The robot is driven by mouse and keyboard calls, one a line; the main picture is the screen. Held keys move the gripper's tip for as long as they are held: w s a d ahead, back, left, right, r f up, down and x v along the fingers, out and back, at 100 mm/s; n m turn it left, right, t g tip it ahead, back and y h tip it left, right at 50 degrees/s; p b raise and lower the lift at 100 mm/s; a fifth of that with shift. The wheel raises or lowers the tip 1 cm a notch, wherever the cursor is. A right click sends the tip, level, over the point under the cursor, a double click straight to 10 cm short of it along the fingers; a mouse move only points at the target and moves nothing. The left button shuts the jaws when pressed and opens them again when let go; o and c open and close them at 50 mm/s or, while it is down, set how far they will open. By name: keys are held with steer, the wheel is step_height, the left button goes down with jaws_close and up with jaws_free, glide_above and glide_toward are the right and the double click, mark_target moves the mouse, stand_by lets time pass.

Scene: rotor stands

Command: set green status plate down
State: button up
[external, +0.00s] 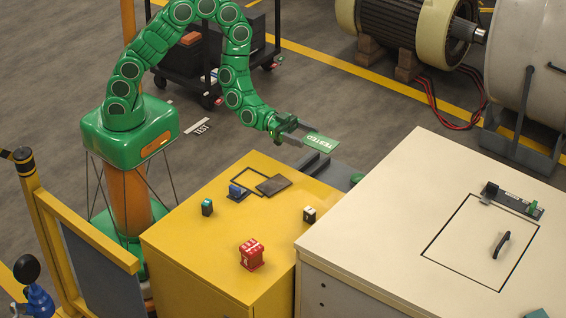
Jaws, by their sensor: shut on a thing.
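The green status plate (322,142) carries white lettering that reads TESTED. My gripper (303,138) is shut on the plate's left end and holds it out nearly flat. Plate and gripper are in the air near the far right edge of the yellow cabinet top (185,235). A white plate marked TEST (202,128) lies to the left of my gripper, apparently on the floor.
The yellow top bears a dark flat plate (273,185), a black outlined square, a blue-topped block (236,191), a green-topped block (207,207), a black-and-white block (309,214) and a red block (251,254). A cream cabinet (400,200) stands right, with a handled panel (478,245).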

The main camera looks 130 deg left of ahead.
steer(key=s+a+f, duration=0.3)
steer(key=s, duration=0.5)
steer(key=s+a+f, duration=0.3)
steer(key=s+f, duration=0.1)
steer(key=s, duration=0.4)
steer(key=s+a+f, duration=0.3)
steer(key=s+f, duration=0.1)
steer(key=s, duration=0.4)
steer(key=shift+s+f, duration=0.2)
steer(key=shift+f, duration=0.05)
glide_above(301, 161)
steer(key=shift+f, duration=6.3)
steer(key=shift+f, duration=0.15)
